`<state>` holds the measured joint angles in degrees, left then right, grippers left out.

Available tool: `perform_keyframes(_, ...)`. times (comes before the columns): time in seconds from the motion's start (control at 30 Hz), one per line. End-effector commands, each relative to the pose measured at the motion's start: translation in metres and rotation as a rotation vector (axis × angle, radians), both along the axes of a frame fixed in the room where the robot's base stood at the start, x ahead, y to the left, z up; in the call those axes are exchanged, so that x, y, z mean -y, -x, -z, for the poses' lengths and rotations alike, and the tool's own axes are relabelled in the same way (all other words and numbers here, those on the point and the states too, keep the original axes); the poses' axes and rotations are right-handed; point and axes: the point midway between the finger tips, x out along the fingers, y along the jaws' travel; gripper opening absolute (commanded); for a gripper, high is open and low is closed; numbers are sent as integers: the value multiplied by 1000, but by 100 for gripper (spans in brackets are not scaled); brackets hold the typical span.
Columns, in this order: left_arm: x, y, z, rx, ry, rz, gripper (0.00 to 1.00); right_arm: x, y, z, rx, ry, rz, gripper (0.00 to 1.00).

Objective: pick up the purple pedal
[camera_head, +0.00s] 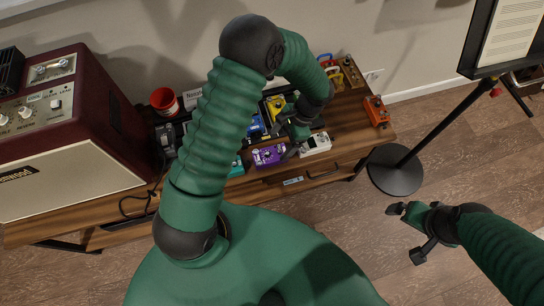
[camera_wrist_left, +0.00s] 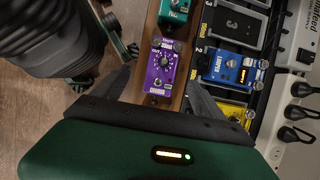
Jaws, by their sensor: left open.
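The purple pedal (camera_head: 268,155) lies near the front edge of the wooden bench, partly beside my left gripper in the head view. In the left wrist view the purple pedal (camera_wrist_left: 160,72) shows its knobs and face between the two dark fingers. My left gripper (camera_head: 292,142) is open above the bench near the pedal; its fingers (camera_wrist_left: 160,80) stand either side of the pedal in the wrist picture. I cannot tell whether they touch it. My right gripper (camera_head: 406,233) is open and empty over the floor, far from the bench.
A teal pedal (camera_head: 236,167) and a white pedal (camera_head: 316,143) flank the purple one. A blue pedal (camera_wrist_left: 232,68) and a yellow pedal (camera_wrist_left: 236,111) sit behind. An orange pedal (camera_head: 376,111) is at the right end. An amplifier (camera_head: 70,135) fills the left; a music stand (camera_head: 396,170) stands right.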

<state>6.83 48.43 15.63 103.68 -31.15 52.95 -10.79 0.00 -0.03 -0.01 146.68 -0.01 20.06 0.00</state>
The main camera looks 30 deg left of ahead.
Motion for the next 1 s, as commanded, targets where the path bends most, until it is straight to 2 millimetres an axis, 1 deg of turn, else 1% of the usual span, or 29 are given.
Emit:
perform_keyframes(0.03, -5, 5, 17, -5, 1, -4, 82, 0, 0, 6, 0, 0, 0, 97)
perform_keyframes(0.1, -9, 9, 31, -4, 2, -4, 82, 0, 0, 9, 0, 0, 0, 97)
perform_keyframes(0.2, -13, 13, 43, -1, 2, -3, 82, 0, 0, 11, 0, 0, 0, 97)
perform_keyframes(0.37, -16, 17, 55, 0, 1, -3, 82, 0, 0, 15, 0, 0, 0, 97)
perform_keyframes(0.5, -23, 24, 80, -2, 3, -5, 82, 0, 0, 24, 0, 0, 0, 97)
perform_keyframes(0.6, -27, 28, 93, -2, 1, -4, 82, 0, 0, 26, 0, 0, 0, 97)
perform_keyframes(0.8, -28, 29, 94, 2, 1, -2, 82, 0, 0, 25, 0, 0, 0, 97)
perform_keyframes(0.83, -28, 29, 94, 1, 1, -2, 80, 0, 0, 25, 0, 0, 0, 97)
perform_keyframes(0.87, -28, 29, 93, 1, 1, -2, 77, 0, 0, 25, 0, 0, 0, 97)
perform_keyframes(1.0, -28, 29, 93, 2, 1, -3, 58, 0, 0, 25, 0, 0, 0, 97)
